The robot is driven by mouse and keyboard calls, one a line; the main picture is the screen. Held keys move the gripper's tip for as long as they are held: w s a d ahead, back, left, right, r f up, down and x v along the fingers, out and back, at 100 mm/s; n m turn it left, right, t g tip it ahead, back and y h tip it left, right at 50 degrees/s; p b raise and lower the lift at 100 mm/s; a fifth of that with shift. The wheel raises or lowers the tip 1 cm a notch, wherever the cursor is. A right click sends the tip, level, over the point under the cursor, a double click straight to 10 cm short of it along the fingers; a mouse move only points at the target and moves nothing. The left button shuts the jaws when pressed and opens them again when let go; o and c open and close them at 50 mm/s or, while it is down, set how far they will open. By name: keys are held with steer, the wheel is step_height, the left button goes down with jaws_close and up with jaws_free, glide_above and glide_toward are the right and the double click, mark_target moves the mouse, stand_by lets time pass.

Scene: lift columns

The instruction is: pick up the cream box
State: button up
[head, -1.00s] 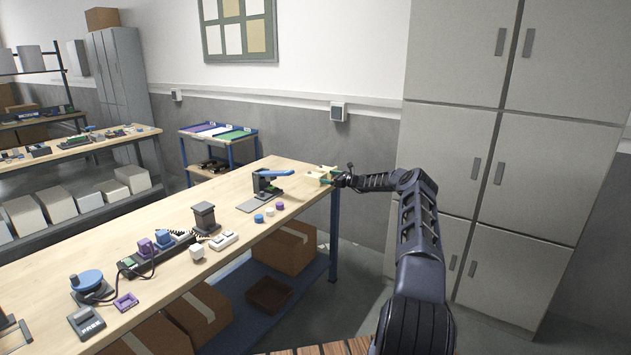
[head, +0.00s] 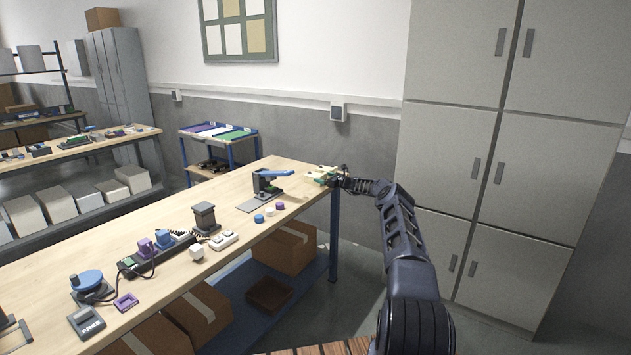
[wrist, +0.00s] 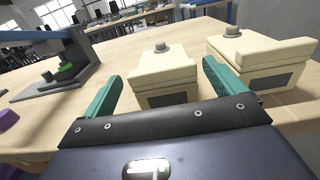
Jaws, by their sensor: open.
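Two cream boxes with grey knobs on top and dark front panels stand on the wooden bench in the wrist view. The left cream box (wrist: 163,72) is between the green fingers of my gripper (wrist: 162,78), which are open to either side of it. I cannot tell whether either finger touches it. The right cream box (wrist: 262,58) stands just outside the right finger. In the head view my gripper (head: 330,178) is at the bench's far right corner, where the cream boxes show small and partly hidden behind it.
A black press with a blue lever (head: 270,183) stands to the left of my gripper on the bench (head: 150,240). Tall grey cabinets (head: 455,150) stand to the right.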

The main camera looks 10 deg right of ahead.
mark_target(318, 175)
steer(key=shift+x, duration=1.5)
steer(key=shift+w+a, duration=0.35)
steer(key=shift+w, duration=0.2)
steer(key=shift+c, duration=0.2)
steer(key=c, duration=1.3)
